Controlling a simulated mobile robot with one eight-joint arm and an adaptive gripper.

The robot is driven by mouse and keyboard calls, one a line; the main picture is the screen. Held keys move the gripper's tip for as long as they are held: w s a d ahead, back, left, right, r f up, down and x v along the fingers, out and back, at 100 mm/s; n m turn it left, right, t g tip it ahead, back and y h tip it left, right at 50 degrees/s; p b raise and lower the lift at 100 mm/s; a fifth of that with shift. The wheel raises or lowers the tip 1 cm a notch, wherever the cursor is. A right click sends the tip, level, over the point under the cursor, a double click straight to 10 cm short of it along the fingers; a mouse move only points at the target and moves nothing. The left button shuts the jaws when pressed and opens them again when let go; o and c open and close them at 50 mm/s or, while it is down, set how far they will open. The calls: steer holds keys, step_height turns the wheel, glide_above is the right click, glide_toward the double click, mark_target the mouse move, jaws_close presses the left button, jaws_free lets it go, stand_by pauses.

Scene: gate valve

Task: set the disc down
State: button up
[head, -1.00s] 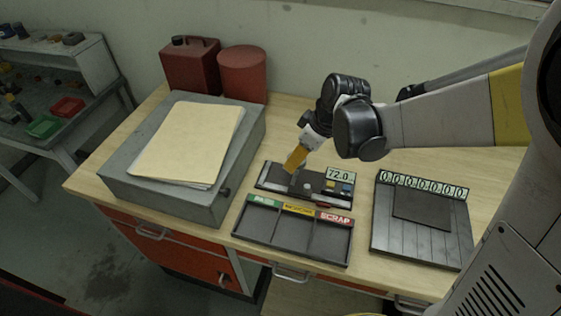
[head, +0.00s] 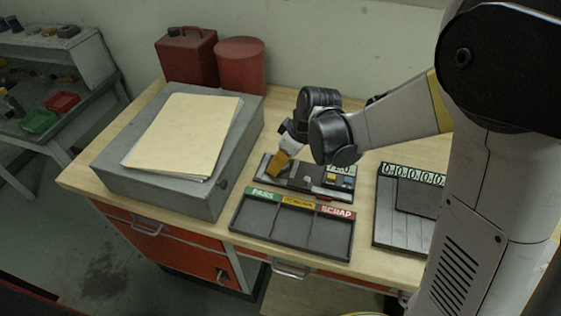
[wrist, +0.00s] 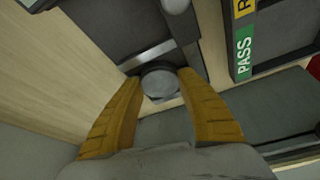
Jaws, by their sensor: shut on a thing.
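My gripper (head: 277,168) points down over the left end of the dark gauge (head: 284,185) on the bench. In the wrist view, the yellow fingers of my gripper (wrist: 160,85) are shut on a round grey disc (wrist: 159,82). In the head view the fingers hide the disc. The wrist view shows a silver round part (wrist: 176,6) of the gauge ahead of the disc. I cannot tell whether the disc touches the gauge. The sorting tray (head: 243,221), with PASS, a yellow-labelled and SCRAP compartment, stands in front of the gauge; its compartments look empty.
A grey surface plate (head: 147,187) with papers (head: 185,137) lies left of the gauge. A red can (head: 188,58) and red canister (head: 240,65) stand behind it. A dark numbered board (head: 401,225) lies at right, partly behind my arm.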

steer(key=o, duration=1.1)
steer(key=shift+r+p, duration=0.2)
steer(key=shift+p, duration=0.1)
steer(key=p+v, duration=0.4)
steer(key=v, duration=0.7)
steer(key=s+d+r+m+t+h, duration=0.1)
steer(key=s+d+r+m, duration=0.1)
steer(key=s+d+m, duration=0.1)
steer(key=s+d+r+m+t+h, duration=0.1)
steer(key=s+d+r+m+t, duration=0.1)
steer(key=s, duration=0.5)
steer(key=s+d+r+m+t+h, duration=0.1)
steer(key=s+d+r+m, duration=0.2)
steer(key=s+d+m, duration=0.2)
steer(key=shift+s+d+r+m+t, duration=0.1)
steer(key=shift+d+r+m+t, duration=0.05)
steer(key=shift+d, duration=0.4)
steer(key=shift+s+d+r+m+t, duration=0.1)
steer(key=shift+d+r+m+t, duration=0.1)
steer(key=shift+d, duration=0.35)
